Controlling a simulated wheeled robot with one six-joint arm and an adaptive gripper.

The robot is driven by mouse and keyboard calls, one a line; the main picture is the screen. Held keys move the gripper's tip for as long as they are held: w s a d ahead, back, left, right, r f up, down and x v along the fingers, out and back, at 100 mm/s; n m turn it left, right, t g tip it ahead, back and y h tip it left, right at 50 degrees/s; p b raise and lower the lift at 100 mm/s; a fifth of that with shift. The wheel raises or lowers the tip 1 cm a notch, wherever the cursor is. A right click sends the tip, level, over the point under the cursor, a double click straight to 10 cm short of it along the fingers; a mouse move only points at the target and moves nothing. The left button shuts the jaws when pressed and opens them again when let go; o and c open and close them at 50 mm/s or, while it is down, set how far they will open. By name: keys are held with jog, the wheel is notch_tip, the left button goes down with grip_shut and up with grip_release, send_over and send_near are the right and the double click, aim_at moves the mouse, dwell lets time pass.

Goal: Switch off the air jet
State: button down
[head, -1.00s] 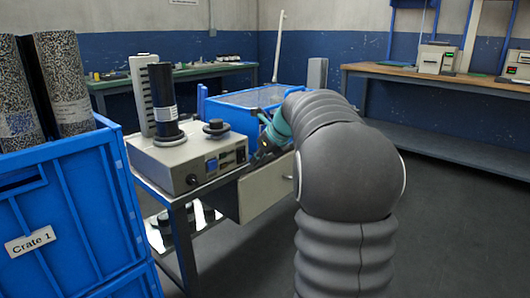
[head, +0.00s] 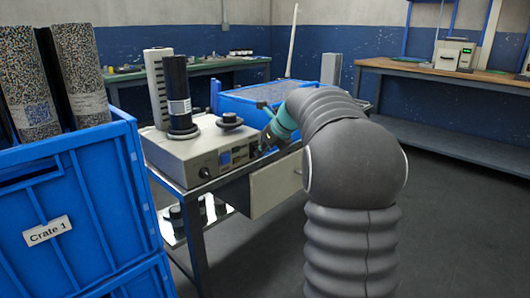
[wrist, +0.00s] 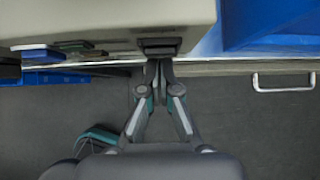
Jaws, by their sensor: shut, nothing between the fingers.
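The beige machine (head: 178,160) stands on a bench, with a knob, a blue part and dark switches on its front face. It also fills the top of the wrist view (wrist: 90,18). A dark switch (wrist: 158,46) sticks out from its front edge in the wrist view. My gripper (wrist: 158,64) is shut and empty, its fingertips right at that switch; I cannot tell whether they touch it. In the head view my gripper (head: 264,146) is at the right end of the front face, partly hidden by my arm. Which switch is the air jet's cannot be read.
A drawer with a handle (wrist: 284,82) lies below and right of my gripper. Blue Crate 1 (head: 95,205) with speckled rolls (head: 80,68) is at left. The floor on the right is clear.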

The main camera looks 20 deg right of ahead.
jog(key=shift+a+r+p, duration=0.1)
jog(key=shift+r+p, duration=0.75)
jog(key=shift+p, duration=0.25)
jog(key=s+f+p+v, duration=0.1)
jog(key=v, duration=1.1)
jog(key=shift+s+d, duration=0.5)
jog(key=shift+s, duration=0.15)
jog(key=shift+f, duration=0.1)
jog(key=shift+w+a+r+b+x, duration=0.15)
jog(key=shift+b+x, duration=0.5)
jog(key=shift+x, duration=1.65)
jog(key=shift+w+a+r+b+x, duration=0.15)
jog(key=shift+b+x, duration=0.5)
jog(key=shift+x, duration=1.65)
jog(key=shift+w+a+r+b+x, duration=0.15)
jog(key=shift+b+x, duration=0.5)
jog(key=shift+x, duration=1.65)
